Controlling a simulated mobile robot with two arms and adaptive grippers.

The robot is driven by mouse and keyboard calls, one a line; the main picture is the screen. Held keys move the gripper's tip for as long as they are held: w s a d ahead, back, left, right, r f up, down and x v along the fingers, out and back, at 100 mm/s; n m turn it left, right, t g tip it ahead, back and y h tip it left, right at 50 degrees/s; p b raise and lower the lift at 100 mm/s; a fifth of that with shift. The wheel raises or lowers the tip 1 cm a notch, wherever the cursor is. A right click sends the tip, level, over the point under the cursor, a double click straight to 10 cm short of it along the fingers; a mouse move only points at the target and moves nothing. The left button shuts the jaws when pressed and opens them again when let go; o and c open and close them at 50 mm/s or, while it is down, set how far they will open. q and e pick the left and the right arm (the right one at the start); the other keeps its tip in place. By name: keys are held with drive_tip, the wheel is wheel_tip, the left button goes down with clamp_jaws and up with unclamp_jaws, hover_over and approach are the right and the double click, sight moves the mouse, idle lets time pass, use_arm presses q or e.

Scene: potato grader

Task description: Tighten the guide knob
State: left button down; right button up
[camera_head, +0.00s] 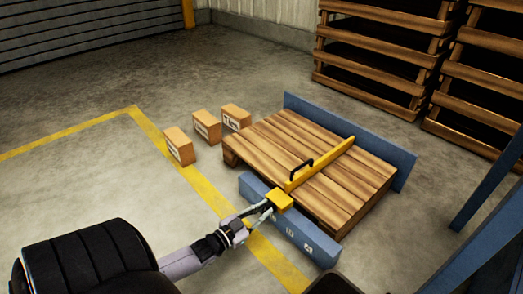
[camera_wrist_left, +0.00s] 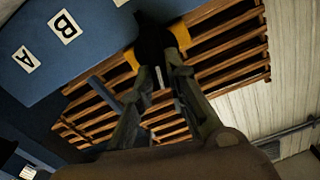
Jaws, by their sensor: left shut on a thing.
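The yellow guide (camera_head: 322,164) lies across a wooden pallet (camera_head: 345,195) and carries a black handle (camera_head: 300,171). Its yellow end block (camera_head: 280,199) sits over the blue labelled rail (camera_head: 254,188). My left gripper (camera_head: 268,206) is at this end block, coming from the near left. In the left wrist view a black knob (camera_wrist_left: 152,38) stands between yellow parts (camera_wrist_left: 181,36), and the fingers of my left gripper (camera_wrist_left: 160,72) are shut on it. The knob is hidden in the head view. My right gripper is not in view.
Three small labelled boxes (camera_head: 206,126) stand on the floor left of the pallet. A blue board (camera_head: 402,165) closes its far side. Pallet stacks (camera_head: 375,60) stand at the back, and blue posts (camera_head: 490,200) at the right. The floor at the left is clear.

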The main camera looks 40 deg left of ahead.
use_arm(q)
drive_tip(key=m+p, duration=0.1)
drive_tip(key=m, duration=0.1)
drive_tip(key=m+p, duration=0.1)
drive_tip(key=m, duration=0.2)
drive_tip(key=d+m+p, duration=0.1)
drive_tip(key=m+p, duration=0.1)
drive_tip(key=shift+f, duration=0.25)
drive_tip(key=shift+d+f+m, duration=0.1)
drive_tip(key=shift+f+m, duration=0.1)
drive_tip(key=shift+m, duration=1.1)
drive_tip(key=shift+a+f+m, duration=0.1)
drive_tip(key=shift+f+m, duration=0.1)
drive_tip(key=shift+m, duration=1.1)
drive_tip(key=shift+d+f+m, duration=0.1)
drive_tip(key=shift+f+m, duration=0.1)
drive_tip(key=shift+m, duration=1.1)
drive_tip(key=shift+s, duration=0.1)
drive_tip(key=c, duration=1.6)
unclamp_jaws()
